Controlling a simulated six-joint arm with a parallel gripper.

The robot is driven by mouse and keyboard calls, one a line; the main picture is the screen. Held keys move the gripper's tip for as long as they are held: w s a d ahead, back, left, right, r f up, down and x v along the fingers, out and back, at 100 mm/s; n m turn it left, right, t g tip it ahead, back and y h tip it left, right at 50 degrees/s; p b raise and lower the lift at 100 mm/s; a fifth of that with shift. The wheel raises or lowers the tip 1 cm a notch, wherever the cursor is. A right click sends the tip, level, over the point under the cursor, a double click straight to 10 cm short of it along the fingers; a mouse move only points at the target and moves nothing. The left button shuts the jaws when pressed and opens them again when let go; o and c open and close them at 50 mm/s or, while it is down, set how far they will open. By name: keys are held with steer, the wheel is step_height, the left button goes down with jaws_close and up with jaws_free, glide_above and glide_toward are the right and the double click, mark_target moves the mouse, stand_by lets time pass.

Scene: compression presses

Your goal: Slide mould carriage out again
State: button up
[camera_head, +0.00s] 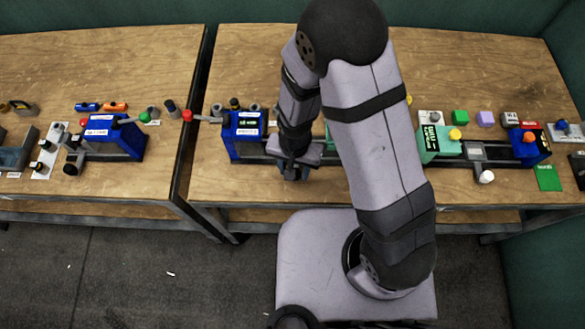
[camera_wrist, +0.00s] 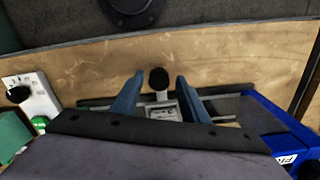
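The mould carriage (camera_wrist: 165,112) shows in the wrist view as a small grey metal block on dark rails. A black round knob (camera_wrist: 158,79) on a short pale stem stands at its edge. My gripper (camera_wrist: 158,74) has its two blue-grey fingers on either side of the knob, apart, with a visible gap to it on each side. In the head view my gripper (camera_head: 292,173) points down at the front of the bench, just right of a blue press block (camera_head: 243,140). My arm hides the carriage there. The blue block also shows in the wrist view (camera_wrist: 270,118).
To the right stands a similar station with a green block (camera_head: 438,145), a carriage with a white knob (camera_head: 486,177) and a blue block (camera_head: 533,147). A red-knobbed lever (camera_head: 188,115) sticks out left of the near blue block. The bench front (camera_head: 240,187) is clear.

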steer(key=shift+r, duration=0.1)
stand_by(0.3)
steer(key=shift+r+b, duration=0.55)
steer(key=shift+r, duration=3)
